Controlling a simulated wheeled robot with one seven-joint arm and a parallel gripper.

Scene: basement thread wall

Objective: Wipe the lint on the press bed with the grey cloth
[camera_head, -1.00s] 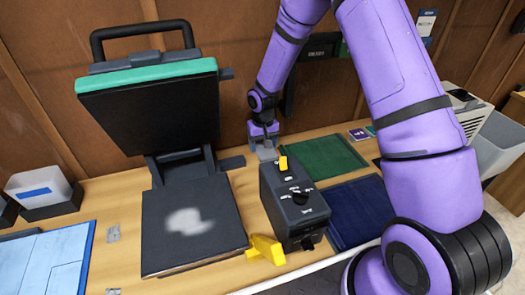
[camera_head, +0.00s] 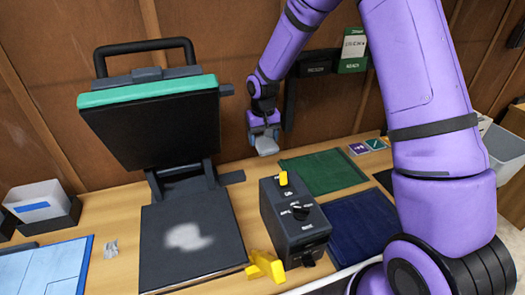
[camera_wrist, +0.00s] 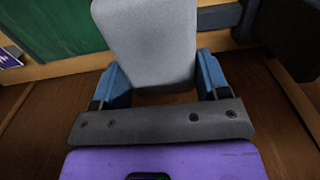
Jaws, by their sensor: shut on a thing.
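The grey cloth (camera_wrist: 148,42) is a rounded grey block in the wrist view, between the two blue fingers of my gripper (camera_wrist: 158,75). In the head view my gripper (camera_head: 265,136) is shut on the cloth (camera_head: 267,146) and holds it behind the control box, right of the press. The press bed (camera_head: 160,257) is a dark flat plate at the lower left, with a whitish patch of lint (camera_head: 187,236) near its middle. The cloth is apart from the bed. The press's upper plate (camera_head: 155,125), with a teal edge, stands raised above the back of the bed.
A dark control box (camera_head: 296,222) with yellow parts stands right of the bed, and a yellow piece (camera_head: 266,266) is at its front left. Green (camera_head: 325,171) and navy (camera_head: 361,220) mats lie further right. A light blue panel (camera_head: 40,275) lies at left.

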